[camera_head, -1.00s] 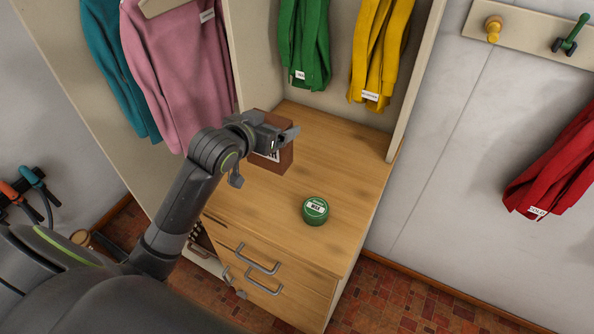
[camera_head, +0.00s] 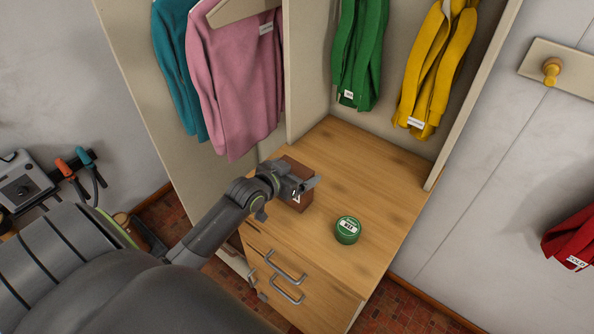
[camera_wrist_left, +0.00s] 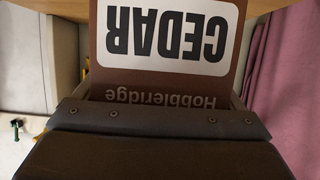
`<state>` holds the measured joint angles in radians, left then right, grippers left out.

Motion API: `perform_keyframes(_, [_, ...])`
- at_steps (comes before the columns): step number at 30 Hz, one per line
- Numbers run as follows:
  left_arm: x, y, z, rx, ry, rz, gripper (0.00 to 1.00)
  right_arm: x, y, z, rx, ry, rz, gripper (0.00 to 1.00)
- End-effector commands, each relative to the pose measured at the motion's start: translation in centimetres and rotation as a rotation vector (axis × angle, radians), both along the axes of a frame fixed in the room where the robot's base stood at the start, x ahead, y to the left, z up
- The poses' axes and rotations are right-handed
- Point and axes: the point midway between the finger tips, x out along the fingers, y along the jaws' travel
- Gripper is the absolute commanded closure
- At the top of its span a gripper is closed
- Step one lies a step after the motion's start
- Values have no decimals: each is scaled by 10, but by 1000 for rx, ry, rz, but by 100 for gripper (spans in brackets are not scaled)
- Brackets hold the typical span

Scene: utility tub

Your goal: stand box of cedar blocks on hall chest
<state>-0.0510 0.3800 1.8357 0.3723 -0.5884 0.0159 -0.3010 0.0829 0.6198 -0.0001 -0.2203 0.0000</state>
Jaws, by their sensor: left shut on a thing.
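The box of cedar blocks (camera_head: 296,167) is brown with a white label. My left gripper (camera_head: 303,187) is shut on it, at the left side of the wooden top of the hall chest (camera_head: 385,185). The box looks upright and low over the top; I cannot tell whether its base touches. In the left wrist view the box (camera_wrist_left: 225,75) fills the upper middle, its CEDAR label upside down. The gripper's fingers hide part of the box in the head view. My right gripper is not in view.
A round green tin (camera_head: 347,231) stands on the chest top, right of and in front of the box. A pink sweater (camera_head: 235,85) hangs at left behind a divider panel. Green (camera_head: 358,50) and yellow (camera_head: 432,70) garments hang above the chest. The right part of the top is clear.

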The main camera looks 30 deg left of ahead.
Motion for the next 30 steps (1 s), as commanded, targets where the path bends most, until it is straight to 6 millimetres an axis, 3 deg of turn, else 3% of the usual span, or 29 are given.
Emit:
perform_keyframes(12, [0, 0, -7, 1, -3, 0, 39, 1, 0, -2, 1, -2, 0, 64])
perform_keyframes(13, [0, 0, -6, 1, -1, 0, 5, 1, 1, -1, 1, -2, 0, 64])
perform_keyframes(15, [0, 0, -6, 0, -1, 0, 0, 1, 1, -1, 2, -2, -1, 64])
perform_keyframes(23, [0, 0, -2, 1, -1, 0, 0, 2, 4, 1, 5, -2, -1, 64])
perform_keyframes(30, [-25, 2, 5, 3, 0, -1, 0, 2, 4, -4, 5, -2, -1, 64])
